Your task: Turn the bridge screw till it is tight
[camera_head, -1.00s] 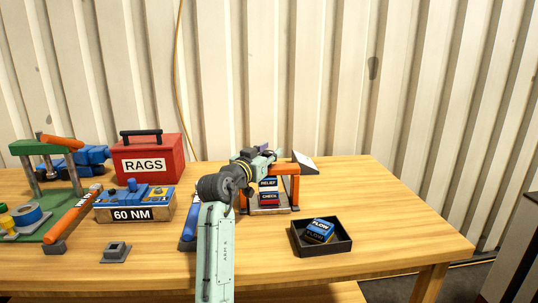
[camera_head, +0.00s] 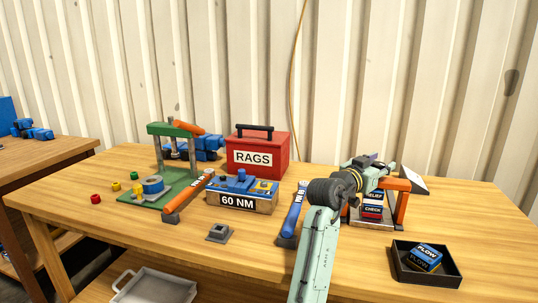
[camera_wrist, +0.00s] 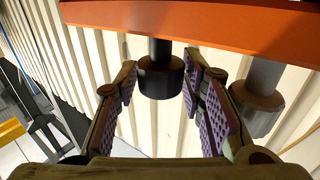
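The orange bridge (camera_head: 401,206) stands at the right of the bench over stacked blocks marked RELIEF and CHECK (camera_head: 372,208). Its beam (camera_wrist: 200,18) crosses the top of the wrist view. A dark screw with a round black head (camera_wrist: 160,78) shows against the beam between my fingers. My gripper (camera_wrist: 161,72) is open, with one purple-padded finger on each side of the screw head. Gaps show between the pads and the head. In the head view my arm hides the screw and most of my gripper (camera_head: 374,168).
A grey cylinder (camera_wrist: 257,96) stands close to the right finger. A black tray (camera_head: 400,276) with a blue FLOW block (camera_head: 426,258) lies right of my arm. A blue-handled tool (camera_head: 293,213), a 60 NM block (camera_head: 240,202) and a red RAGS box (camera_head: 262,158) lie left.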

